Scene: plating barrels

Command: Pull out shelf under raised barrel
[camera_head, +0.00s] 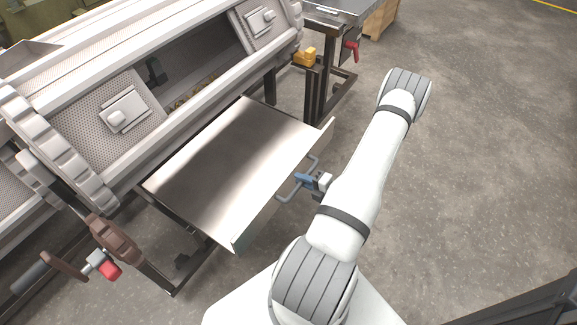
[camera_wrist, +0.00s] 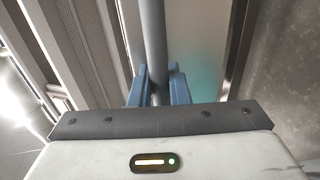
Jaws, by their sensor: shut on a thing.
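The metal shelf (camera_head: 215,165) shows in the head view as a flat tray with a raised front lip, sticking out from under the barrel. The barrel (camera_head: 150,85) is large and grey with perforated panels, and it lies above and behind the shelf. A bar handle (camera_head: 292,188) is on the shelf's front lip. My gripper (camera_head: 308,181), with blue fingers, is shut on this handle. In the wrist view, the handle's grey bar (camera_wrist: 154,45) runs between the two blue fingers (camera_wrist: 158,88).
A brown crank with a red knob (camera_head: 110,270) is at the lower left, beside the stand. A yellow block (camera_head: 305,56) sits on a post behind the shelf. A bench with a red clamp (camera_head: 351,50) stands at the back. The concrete floor on the right (camera_head: 480,150) is clear.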

